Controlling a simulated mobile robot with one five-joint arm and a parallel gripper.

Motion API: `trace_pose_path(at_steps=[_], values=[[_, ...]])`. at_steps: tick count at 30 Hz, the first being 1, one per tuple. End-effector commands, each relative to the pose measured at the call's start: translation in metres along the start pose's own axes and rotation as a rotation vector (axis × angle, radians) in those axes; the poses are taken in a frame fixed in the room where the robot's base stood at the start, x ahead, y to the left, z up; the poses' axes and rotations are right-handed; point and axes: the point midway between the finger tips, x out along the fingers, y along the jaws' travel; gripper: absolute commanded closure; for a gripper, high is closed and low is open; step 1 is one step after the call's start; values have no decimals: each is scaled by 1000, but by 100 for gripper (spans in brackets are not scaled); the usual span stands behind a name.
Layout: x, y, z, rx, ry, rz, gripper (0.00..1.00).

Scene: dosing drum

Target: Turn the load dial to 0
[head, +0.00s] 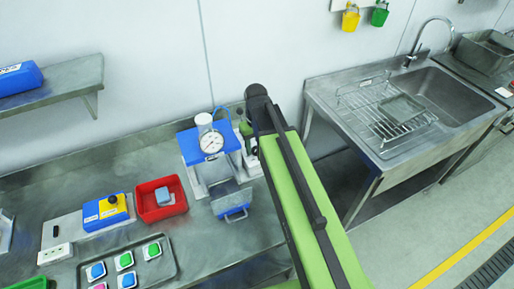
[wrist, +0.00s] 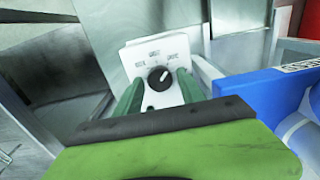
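A black round dial knob (wrist: 159,78) with a white pointer mark sits on a white plate in the wrist view. The pointer aims up and to the right. Small labels are printed around the knob, too blurred to read surely. My gripper (wrist: 160,88) has its two green fingers apart, one on each side of the knob, with a gap to it on both sides. In the head view my green arm reaches beside the blue-topped machine (head: 190,146), which carries a round white gauge (head: 211,142). The knob cannot be made out there.
A red bin (head: 152,212) holding a grey block, a blue-and-yellow box (head: 106,211) and a tray (head: 172,270) of several coloured blocks stand on the steel bench to the left. The blue machine part (wrist: 245,105) is close to the right of my gripper. A sink (head: 440,95) is further right.

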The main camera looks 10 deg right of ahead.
Motion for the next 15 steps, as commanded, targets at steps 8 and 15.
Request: trace_pose_path(at_steps=[8,15], values=[[0,0,0,1,0,0,92],[0,2,0,-2,0,1,100]])
